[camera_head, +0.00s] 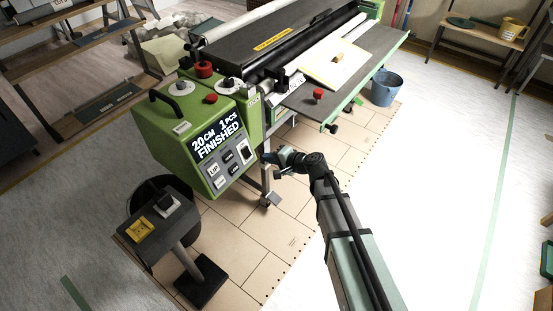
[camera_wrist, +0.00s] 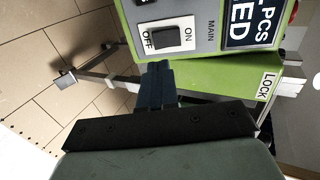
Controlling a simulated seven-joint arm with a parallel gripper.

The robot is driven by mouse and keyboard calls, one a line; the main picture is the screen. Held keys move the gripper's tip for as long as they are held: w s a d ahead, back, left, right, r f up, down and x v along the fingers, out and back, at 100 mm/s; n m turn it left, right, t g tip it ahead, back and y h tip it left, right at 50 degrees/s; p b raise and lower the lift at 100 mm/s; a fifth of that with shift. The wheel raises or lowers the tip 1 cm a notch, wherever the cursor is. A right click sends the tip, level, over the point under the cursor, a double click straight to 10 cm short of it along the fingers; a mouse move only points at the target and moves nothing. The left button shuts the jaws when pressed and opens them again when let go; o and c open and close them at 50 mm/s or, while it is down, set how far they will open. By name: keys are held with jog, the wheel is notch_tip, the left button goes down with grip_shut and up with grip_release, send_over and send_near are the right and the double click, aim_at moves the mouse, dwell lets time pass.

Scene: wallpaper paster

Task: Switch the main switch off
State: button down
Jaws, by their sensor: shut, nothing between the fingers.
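The main switch (camera_wrist: 166,37) is a black rocker on a white plate marked OFF and ON, with MAIN printed beside it. I cannot tell which side is pressed in. In the head view the main switch (camera_head: 244,151) is at the right end of the control panel on the green machine (camera_head: 170,130). My gripper (camera_wrist: 156,72) is shut and empty. In the wrist view its dark fingertips appear just below the OFF side of the plate. In the head view my gripper (camera_head: 268,158) is just right of the panel. Contact with the switch is not visible.
The panel's display (camera_head: 217,142) reads 20CM 1PCS FINISHED, with several small buttons below it.

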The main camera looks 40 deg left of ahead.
aim_at(249, 154)
jog(key=x, duration=0.8)
jog(key=shift+a+f, duration=0.2)
dwell(0.3)
jog(key=shift+r, duration=0.8)
jog(key=shift+d, duration=0.1)
jog(key=v, duration=1.4)
dwell(0.3)
